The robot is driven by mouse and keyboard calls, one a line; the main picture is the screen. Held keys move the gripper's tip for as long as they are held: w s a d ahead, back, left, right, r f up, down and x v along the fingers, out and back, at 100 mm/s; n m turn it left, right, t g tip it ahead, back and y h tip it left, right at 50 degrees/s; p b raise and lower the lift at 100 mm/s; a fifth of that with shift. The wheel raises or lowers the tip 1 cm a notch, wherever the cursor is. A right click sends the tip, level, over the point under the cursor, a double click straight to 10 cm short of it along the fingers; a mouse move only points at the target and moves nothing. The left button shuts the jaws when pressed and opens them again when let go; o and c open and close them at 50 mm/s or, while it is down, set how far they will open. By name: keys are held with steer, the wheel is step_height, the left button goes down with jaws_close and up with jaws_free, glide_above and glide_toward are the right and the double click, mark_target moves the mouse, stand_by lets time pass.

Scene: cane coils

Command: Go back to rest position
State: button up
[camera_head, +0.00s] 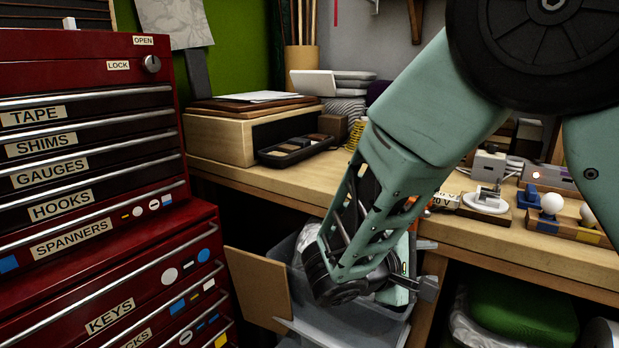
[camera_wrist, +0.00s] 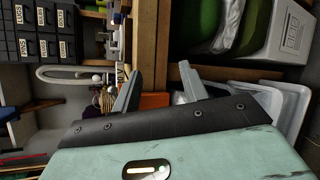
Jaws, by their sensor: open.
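My gripper (camera_head: 428,289) hangs low in the head view, in front of the bench edge and above a grey bin (camera_head: 365,325). My own green arm comes down from the upper right and hides part of the bench and bin. In the wrist view my gripper (camera_wrist: 160,78) shows two grey fingers standing apart. Nothing is held between them. A wooden post and an orange item (camera_wrist: 154,101) show behind the gap.
A red tool cabinet (camera_head: 90,160) with labelled drawers stands close on the left. The wooden bench (camera_head: 540,250) carries a black tray (camera_head: 295,150), a yellow coil (camera_head: 356,133) and several small fixtures. A brown board (camera_head: 258,288) leans by the bin. A green bundle (camera_head: 520,315) lies under the bench.

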steer(key=s+a+m+g+y, duration=0.1)
steer(key=s+a+g+y, duration=0.25)
steer(key=s+y, duration=0.6)
steer(key=s+a+m+g+y, duration=0.2)
steer(key=s+a+g+y, duration=0.15)
steer(key=s, duration=1.05)
step_height(320, 180, up, 13)
steer(key=a+p, duration=0.1)
steer(key=p, duration=1.2)
